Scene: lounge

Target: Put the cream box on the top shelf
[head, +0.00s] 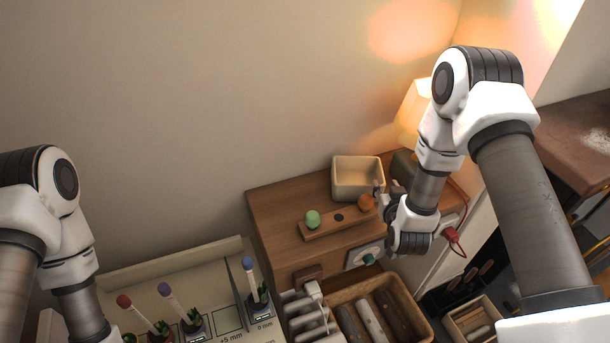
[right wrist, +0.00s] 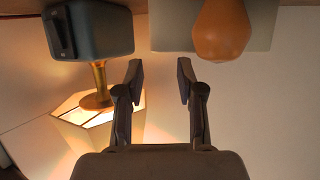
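The cream box (head: 345,192) is an open-topped bin standing upright on the wooden cabinet top (head: 270,205), against the wall. It also shows in the right wrist view (right wrist: 172,30), upside down and partly behind an orange rounded piece (right wrist: 222,30). My right gripper (head: 382,196) is at the front right of the box, near the orange piece. In the right wrist view my right gripper (right wrist: 161,75) is open, with nothing between its fingers and the box beyond them. Only my left arm shows at lower left; its gripper is out of view. I cannot tell which surface is the top shelf.
A wooden board (head: 340,222) with a green ball (head: 312,218) lies before the box. A dark box (right wrist: 95,32) and a lit lamp (right wrist: 90,125) stand right of it. A wooden bin (head: 425,320) and a rack (head: 303,315) are below.

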